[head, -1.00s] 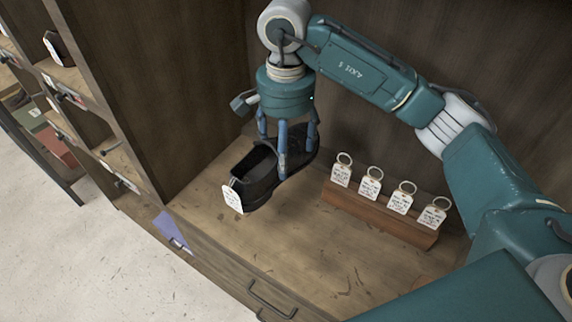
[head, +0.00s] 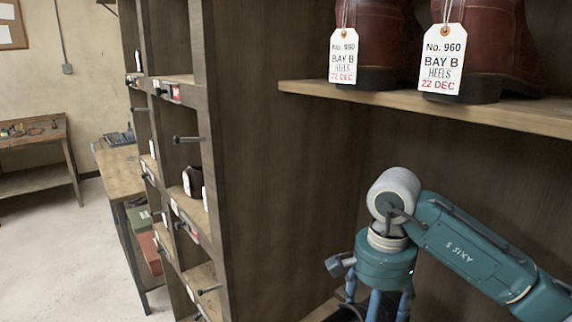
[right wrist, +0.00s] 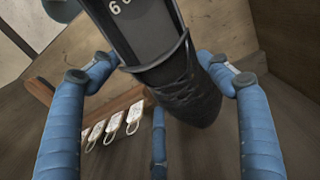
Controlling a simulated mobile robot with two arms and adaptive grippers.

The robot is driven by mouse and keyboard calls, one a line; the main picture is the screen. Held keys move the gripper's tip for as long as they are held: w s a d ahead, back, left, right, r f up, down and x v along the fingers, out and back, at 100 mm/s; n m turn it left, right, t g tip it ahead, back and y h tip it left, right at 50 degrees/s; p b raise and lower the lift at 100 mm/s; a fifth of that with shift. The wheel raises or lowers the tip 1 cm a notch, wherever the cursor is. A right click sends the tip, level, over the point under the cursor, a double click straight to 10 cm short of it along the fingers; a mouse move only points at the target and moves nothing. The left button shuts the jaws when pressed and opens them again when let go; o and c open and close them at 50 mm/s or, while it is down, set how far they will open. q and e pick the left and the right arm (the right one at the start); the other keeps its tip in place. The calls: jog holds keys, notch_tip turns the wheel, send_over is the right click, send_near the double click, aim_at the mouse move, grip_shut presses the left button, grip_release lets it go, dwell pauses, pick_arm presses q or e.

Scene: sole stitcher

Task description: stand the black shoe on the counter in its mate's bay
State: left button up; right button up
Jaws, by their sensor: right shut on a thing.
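The black laced shoe (right wrist: 186,88) fills the middle of the right wrist view, its opening towards the top. My right gripper (head: 386,308) is shut on it, with blue fingers on both sides of the shoe. In the head view the gripper is at the bottom right and its fingertips are cut off by the frame edge. I cannot tell whether the shoe touches the counter. A dark shoe (head: 194,180) with a white tag stands in a bay of the rack (head: 212,150) to the left. My left gripper is out of view.
A shelf (head: 420,108) with tagged red-brown boots (head: 383,40) hangs above my right arm. A tall wooden side panel (head: 270,180) stands between the gripper and the rack's bays. Pegs (head: 186,139) stick out from the rack. Ringed tags (right wrist: 113,127) show near the wooden block.

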jog(key=shift+w+a+r, duration=0.1)
jog(key=shift+a+n, duration=0.1)
jog(key=shift+n, duration=0.3)
jog(key=shift+s+d+r+n, duration=0.1)
jog(key=shift+s+d+n, duration=0.25)
jog(key=shift+s+n, duration=0.45)
jog(key=shift+s+d+n, duration=0.15)
jog(key=shift+s+n, duration=0.5)
jog(key=shift+n, duration=0.05)
jog(key=s+f+n, duration=0.1)
jog(key=s+n, duration=0.1)
jog(key=s, duration=0.1)
jog(key=s+d+f+n, duration=0.1)
jog(key=s+f+n, duration=0.1)
jog(key=s, duration=0.2)
jog(key=s+f+n, duration=0.1)
jog(key=s+n, duration=0.2)
jog(key=shift+s+d+f, duration=0.25)
jog(key=shift+d+f, duration=0.1)
jog(key=shift+f, duration=0.05)
jog(key=shift+a, duration=0.1)
